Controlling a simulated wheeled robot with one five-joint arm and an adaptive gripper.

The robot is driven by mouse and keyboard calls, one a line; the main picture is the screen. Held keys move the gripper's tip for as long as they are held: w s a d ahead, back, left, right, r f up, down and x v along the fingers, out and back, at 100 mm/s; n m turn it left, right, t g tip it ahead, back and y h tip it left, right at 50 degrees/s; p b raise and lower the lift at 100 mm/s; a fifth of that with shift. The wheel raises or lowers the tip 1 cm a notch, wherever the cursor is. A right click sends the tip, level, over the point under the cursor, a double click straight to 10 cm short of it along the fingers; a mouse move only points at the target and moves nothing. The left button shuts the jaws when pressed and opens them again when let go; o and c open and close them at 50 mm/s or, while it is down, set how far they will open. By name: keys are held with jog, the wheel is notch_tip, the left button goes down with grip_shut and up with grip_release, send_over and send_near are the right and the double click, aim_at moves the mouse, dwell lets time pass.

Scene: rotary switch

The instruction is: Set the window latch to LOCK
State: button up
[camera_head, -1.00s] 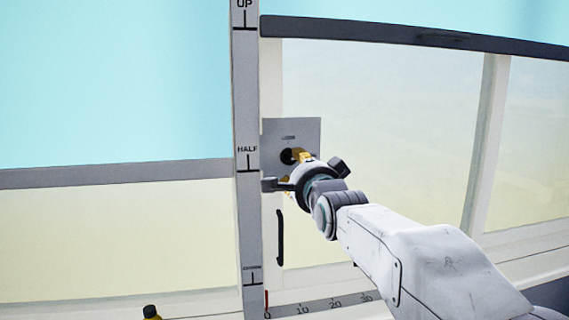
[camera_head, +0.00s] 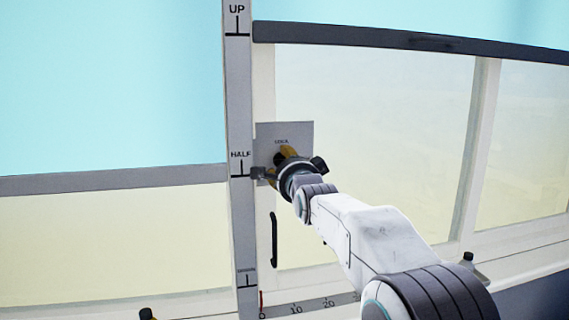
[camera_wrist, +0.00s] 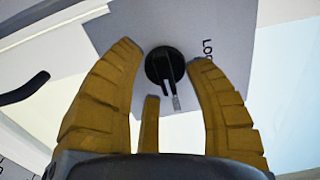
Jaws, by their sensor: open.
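The window latch is a round black knob with a raised bar and a pale pointer (camera_wrist: 165,68), set on a grey plate (camera_wrist: 225,35). Lettering beginning "LO" is printed on the plate, at the right of the knob in the wrist view. In the head view the plate (camera_head: 300,138) is on the window frame, and my gripper covers most of the knob. My gripper (camera_wrist: 166,54) is open, its yellow fingers on either side of the knob in the wrist view. I cannot tell whether they touch it. It also shows in front of the plate in the head view (camera_head: 284,160).
A vertical strip marked UP and HALF (camera_head: 238,100) stands just left of the plate. A black handle (camera_head: 273,240) is below it. A numbered ruler (camera_head: 310,306) runs along the bottom. A small dark-topped object (camera_head: 468,258) sits on the sill at right.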

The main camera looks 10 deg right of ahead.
jog(key=shift+c, duration=0.4)
grip_shut()
